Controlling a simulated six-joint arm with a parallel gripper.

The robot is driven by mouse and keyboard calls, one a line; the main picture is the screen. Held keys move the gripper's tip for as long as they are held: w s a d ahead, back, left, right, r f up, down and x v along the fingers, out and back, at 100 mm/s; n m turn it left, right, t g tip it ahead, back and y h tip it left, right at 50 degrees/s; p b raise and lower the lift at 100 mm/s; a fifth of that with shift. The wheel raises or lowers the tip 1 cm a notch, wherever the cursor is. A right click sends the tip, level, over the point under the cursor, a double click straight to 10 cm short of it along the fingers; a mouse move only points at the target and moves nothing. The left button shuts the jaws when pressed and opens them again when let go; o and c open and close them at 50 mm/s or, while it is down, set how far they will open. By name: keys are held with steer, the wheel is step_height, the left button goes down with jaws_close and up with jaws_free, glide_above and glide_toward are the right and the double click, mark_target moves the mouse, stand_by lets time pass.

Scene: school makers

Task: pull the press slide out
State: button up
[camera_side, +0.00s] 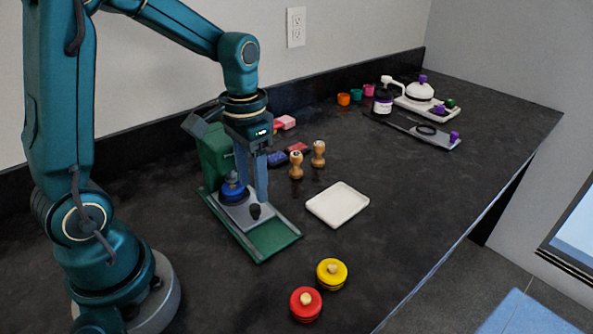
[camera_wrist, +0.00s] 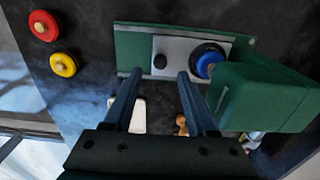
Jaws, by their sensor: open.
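The green press (camera_side: 216,155) stands on the dark bench, with its body at the back end of a flat green base (camera_side: 268,238). A light grey slide plate (camera_side: 236,213) lies on the base near the body and carries a round blue piece (camera_side: 233,190). A black knob (camera_side: 255,211) stands on the slide's front part. My gripper (camera_side: 252,192) points down over the slide, open and empty. In the wrist view the knob (camera_wrist: 160,61) shows between and just beyond the tips of my gripper (camera_wrist: 160,74). I cannot tell how far above it they are.
A white tray (camera_side: 337,204) and two wooden-handled stamps (camera_side: 297,165) are right of the press. Red (camera_side: 306,304) and yellow (camera_side: 332,273) round pieces lie in front. The base's front end is bare.

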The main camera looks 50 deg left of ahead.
mark_target(255, 206)
steer(key=shift+f, duration=2.4)
jaws_close()
